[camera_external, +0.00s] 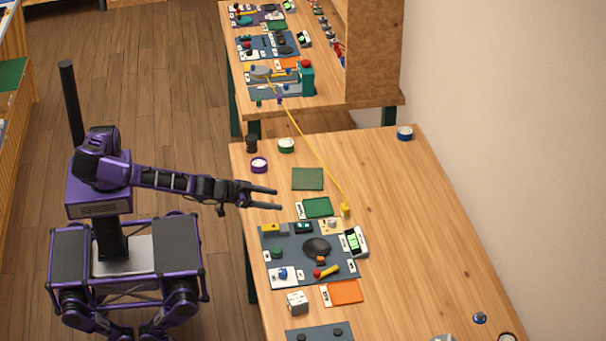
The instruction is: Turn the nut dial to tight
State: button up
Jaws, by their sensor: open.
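My gripper (277,199) is open and empty, its two fingers pointing right over the near left edge of the table. It is above and left of the dark grey board (296,264), apart from it. The board carries a large black round piece (316,246), a green knob (277,252), a blue knob (283,273) on a white plate, and a red-and-yellow lever (327,272). The labels are too small to read, so I cannot tell which part is the nut dial or where it is set.
A green tray (318,207) and a dark green mat (307,179) lie beyond the board. A white cube (297,302) and an orange pad (345,292) lie nearer. A yellow cord (312,152) spans to the far table. The right side of the wooden table (420,235) is mostly clear.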

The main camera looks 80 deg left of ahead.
aim_at(281, 273)
jog(key=s+d+f+m+h, duration=0.25)
jog(key=s+d+h, duration=0.25)
jog(key=s+d, duration=1.2)
jog(key=x, duration=0.6)
jog(key=b+x, duration=0.1)
jog(key=x, duration=0.5)
jog(key=b+x, duration=0.1)
jog(key=x, duration=0.5)
jog(key=shift+w+r, duration=0.2)
jog(key=shift+w, duration=0.35)
grip_shut()
